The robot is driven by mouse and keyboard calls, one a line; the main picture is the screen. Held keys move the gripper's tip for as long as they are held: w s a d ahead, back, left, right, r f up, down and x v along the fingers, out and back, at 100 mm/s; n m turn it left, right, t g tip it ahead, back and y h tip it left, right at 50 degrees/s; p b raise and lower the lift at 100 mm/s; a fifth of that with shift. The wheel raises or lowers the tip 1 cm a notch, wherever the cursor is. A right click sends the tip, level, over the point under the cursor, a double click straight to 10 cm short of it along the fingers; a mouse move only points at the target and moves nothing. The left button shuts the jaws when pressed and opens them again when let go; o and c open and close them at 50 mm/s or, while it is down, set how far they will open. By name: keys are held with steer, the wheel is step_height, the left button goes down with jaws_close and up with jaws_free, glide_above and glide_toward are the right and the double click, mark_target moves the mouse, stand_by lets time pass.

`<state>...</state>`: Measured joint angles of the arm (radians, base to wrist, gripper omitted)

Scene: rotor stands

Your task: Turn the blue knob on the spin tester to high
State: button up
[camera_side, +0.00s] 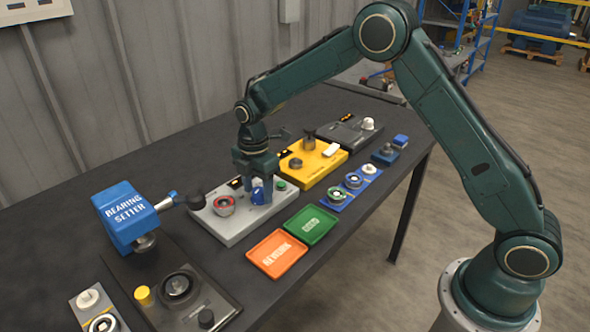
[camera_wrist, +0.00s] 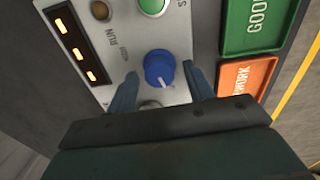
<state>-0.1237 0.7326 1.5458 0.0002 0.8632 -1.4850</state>
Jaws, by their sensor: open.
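The spin tester is a light grey box (camera_side: 234,226) on the dark bench in the side view; its panel (camera_wrist: 125,58) fills the middle of the wrist view. Its blue knob (camera_wrist: 159,68) has a white pointer line toward the lower right in the wrist view. The knob also shows in the side view (camera_side: 258,196), partly hidden by my fingers. My gripper (camera_wrist: 162,73) is open and points down over the panel, one finger on each side of the knob. Gaps show between fingers and knob in the wrist view. The scale marks around the knob are not readable.
On the tester are a red-ringed rotor seat (camera_side: 224,205), a green button (camera_wrist: 153,5) and lit orange indicators (camera_wrist: 76,48). An orange REWORK tray (camera_side: 277,262) and a green GOOD tray (camera_side: 310,214) lie in front. The blue bearing setter (camera_side: 127,215) and a yellow station (camera_side: 325,160) stand either side.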

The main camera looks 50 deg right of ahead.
steer(key=c, duration=1)
